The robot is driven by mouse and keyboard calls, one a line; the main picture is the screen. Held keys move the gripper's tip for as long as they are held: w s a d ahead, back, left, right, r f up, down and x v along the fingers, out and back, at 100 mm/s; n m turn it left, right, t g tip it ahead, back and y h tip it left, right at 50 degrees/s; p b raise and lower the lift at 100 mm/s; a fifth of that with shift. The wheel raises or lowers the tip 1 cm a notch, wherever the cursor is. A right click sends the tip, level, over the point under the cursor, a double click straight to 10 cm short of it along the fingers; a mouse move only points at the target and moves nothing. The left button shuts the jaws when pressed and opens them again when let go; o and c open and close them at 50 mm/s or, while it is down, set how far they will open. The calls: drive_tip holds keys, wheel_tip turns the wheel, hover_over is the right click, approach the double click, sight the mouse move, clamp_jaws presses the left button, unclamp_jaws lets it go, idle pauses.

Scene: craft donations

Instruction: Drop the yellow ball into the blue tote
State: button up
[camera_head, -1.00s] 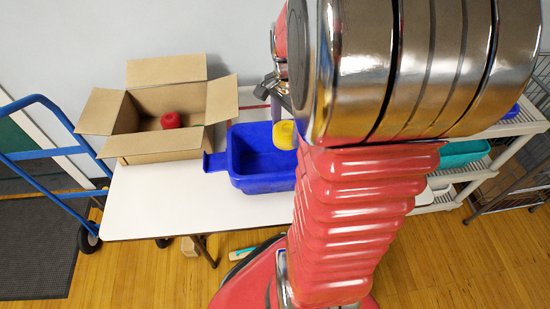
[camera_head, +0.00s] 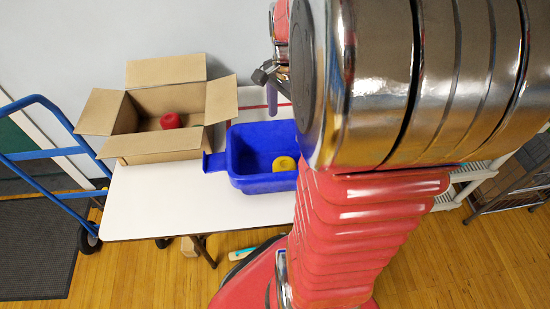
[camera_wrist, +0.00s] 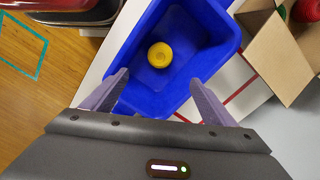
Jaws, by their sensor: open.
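The yellow ball (camera_head: 284,164) lies inside the blue tote (camera_head: 234,160), on its floor toward the right side in the head view. In the wrist view the yellow ball (camera_wrist: 160,55) rests on the floor of the blue tote (camera_wrist: 215,62), apart from my fingers. My gripper (camera_wrist: 158,85) is open and empty above the tote, its two purple fingers spread wide. In the head view my gripper shows only partly beside my arm, with one purple finger visible above the tote.
The tote stands on a white table (camera_head: 150,205). A cardboard box (camera_head: 160,146) with open flaps and a red object (camera_head: 171,121) inside stands to its left. A blue hand truck (camera_head: 45,152) is at the far left. My arm hides the table's right part.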

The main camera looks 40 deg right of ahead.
wheel_tip(320, 180, up, 10)
idle(0.4)
idle(0.8)
drive_tip(key=s+a+f+n+t, duration=0.1)
drive_tip(key=s+a+n+t, duration=0.1)
drive_tip(key=a+n, duration=0.7)
drive_tip(key=s+a+f+n+t, duration=0.1)
drive_tip(key=s+a+n+t, duration=0.1)
drive_tip(key=a+n, duration=0.7)
drive_tip(key=a+t, duration=0.1)
drive_tip(key=a, duration=0.4)
drive_tip(key=shift+a+n+t, duration=0.25)
drive_tip(key=shift+n+t, duration=0.05)
drive_tip(key=shift+n, duration=0.1)
drive_tip(key=shift+c, duration=0.2)
